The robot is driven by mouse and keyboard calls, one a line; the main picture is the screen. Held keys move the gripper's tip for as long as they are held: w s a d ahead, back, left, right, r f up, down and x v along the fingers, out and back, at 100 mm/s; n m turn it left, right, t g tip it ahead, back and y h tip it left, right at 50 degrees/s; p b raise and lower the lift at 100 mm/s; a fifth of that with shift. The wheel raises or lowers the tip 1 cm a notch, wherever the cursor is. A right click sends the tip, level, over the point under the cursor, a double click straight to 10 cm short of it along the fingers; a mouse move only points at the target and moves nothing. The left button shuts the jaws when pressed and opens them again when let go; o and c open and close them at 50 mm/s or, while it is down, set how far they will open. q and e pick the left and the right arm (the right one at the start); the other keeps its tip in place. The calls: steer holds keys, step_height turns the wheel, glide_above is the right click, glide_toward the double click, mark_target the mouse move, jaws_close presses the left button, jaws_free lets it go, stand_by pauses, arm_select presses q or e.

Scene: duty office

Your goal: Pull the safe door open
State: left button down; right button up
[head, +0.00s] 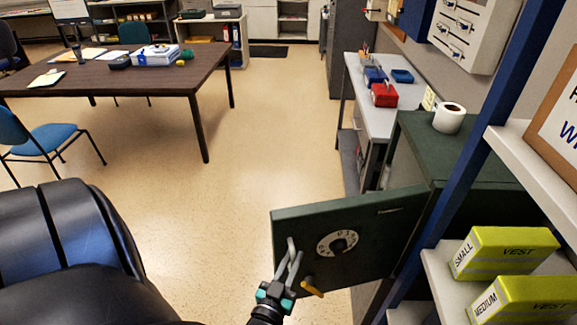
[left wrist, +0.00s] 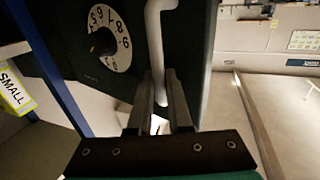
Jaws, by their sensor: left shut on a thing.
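The dark green safe door (head: 375,228) stands swung out from the green safe body (head: 405,150), its free edge to the left in the head view. It carries a white numbered dial (head: 338,242), which also shows in the left wrist view (left wrist: 110,38). A pale bar handle (left wrist: 154,50) is on the door near its free edge. My left gripper (head: 290,262) is shut on this handle; its fingers (left wrist: 155,95) close around the bar's lower part in the left wrist view. My right gripper is not in view.
A blue-framed shelf with yellow vest boxes (head: 505,250) is close at the right. A black chair (head: 70,260) stands at the left. The floor (head: 240,160) between chair and door is clear.

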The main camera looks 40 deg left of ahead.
arm_select(q)
steer(key=shift+w+d+r, duration=0.1)
steer(key=shift+w+d, duration=0.1)
steer(key=shift+w, duration=0.05)
steer(key=c, duration=0.9)
jaws_free()
steer(key=shift+w, duration=0.1)
steer(key=shift+o, duration=0.3)
steer(key=shift+s, duration=0.3)
